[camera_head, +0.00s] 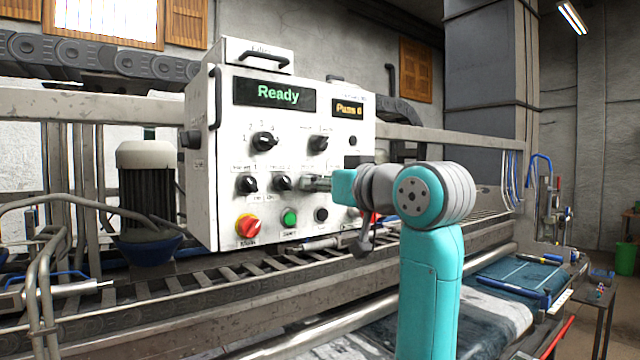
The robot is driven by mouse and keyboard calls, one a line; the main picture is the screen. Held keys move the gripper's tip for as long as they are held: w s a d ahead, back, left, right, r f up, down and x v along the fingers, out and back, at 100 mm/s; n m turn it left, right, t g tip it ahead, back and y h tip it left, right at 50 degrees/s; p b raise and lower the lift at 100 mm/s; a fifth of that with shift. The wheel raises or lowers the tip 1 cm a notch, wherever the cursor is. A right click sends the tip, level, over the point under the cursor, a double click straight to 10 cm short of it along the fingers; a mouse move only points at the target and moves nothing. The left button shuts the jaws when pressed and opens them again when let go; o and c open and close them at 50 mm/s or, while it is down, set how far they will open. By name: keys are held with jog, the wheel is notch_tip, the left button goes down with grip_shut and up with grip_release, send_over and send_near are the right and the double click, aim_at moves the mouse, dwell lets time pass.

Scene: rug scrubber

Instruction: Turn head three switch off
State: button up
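The control panel (222,190) is a white upright box with "Ready" on its green display. Its middle row has a black rotary switch (247,184) at the left and a second black switch (282,183) to its right. The labels are too small to read, so I cannot tell which switch is head three. My gripper and arm hide the panel right of there. Its fingers are too small to show open or shut.
Two larger black selectors (264,141) (318,142) sit above. Below are a red-yellow knob (248,226), a green button (289,217) and a black button (321,214). A conveyor frame (200,290) runs below the panel. A dark motor (147,190) stands left.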

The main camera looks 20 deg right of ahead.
grip_shut()
jog(key=shift+d+n, duration=0.1)
jog(key=shift+n, duration=7.8)
